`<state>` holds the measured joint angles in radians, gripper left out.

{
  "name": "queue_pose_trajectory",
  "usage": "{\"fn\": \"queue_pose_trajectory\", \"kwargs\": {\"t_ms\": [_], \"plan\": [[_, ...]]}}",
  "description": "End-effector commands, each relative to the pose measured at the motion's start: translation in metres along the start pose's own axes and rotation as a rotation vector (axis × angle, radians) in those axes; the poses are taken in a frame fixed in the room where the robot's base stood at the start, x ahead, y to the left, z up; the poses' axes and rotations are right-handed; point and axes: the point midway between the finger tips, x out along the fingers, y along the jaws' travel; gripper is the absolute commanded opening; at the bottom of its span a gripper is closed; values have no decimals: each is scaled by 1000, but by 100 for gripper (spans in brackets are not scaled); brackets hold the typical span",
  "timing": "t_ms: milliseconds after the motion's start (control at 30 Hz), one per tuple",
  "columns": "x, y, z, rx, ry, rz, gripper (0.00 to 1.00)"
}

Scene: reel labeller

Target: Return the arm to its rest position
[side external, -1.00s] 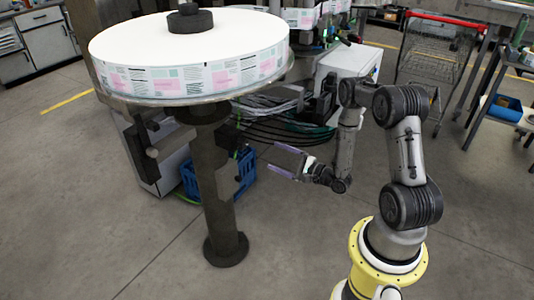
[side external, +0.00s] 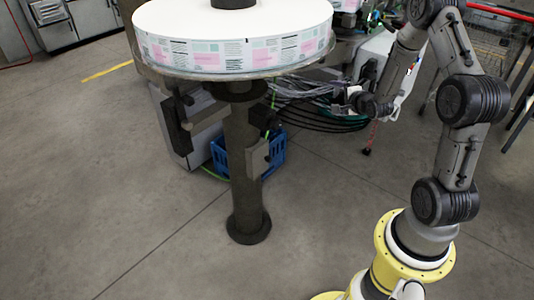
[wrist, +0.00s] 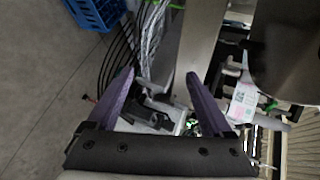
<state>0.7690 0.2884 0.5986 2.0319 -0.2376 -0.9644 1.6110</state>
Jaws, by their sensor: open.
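My gripper (wrist: 160,78) shows in the wrist view with its two purple fingers spread apart and nothing between them. Beyond the fingers are cables, a light-coloured surface and dark machine parts. In the side external view my arm (side external: 459,130) stands at the right on its yellow base, raised and bent. Its wrist end (side external: 372,103) is to the right of the big label reel (side external: 235,52), in front of the cable bundle. The fingers are hard to make out there.
The reel rests on a round table on a dark pillar (side external: 243,165). A blue crate (side external: 277,152) stands behind the pillar and also shows in the wrist view (wrist: 97,12). A shopping cart (side external: 497,40) is at the upper right. The front floor is clear.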

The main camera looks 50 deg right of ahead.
Motion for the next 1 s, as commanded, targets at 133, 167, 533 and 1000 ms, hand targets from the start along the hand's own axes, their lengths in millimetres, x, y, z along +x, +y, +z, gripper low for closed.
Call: {"fn": "queue_pose_trajectory", "kwargs": {"t_ms": [133,167,533,1000], "plan": [[-38,-42,35,-229,-14,98,85],[-47,-48,44,-285,-29,118,85],[-181,-74,138,-963,-321,261,85],[-381,-22,156,-1764,-839,209,85]]}}
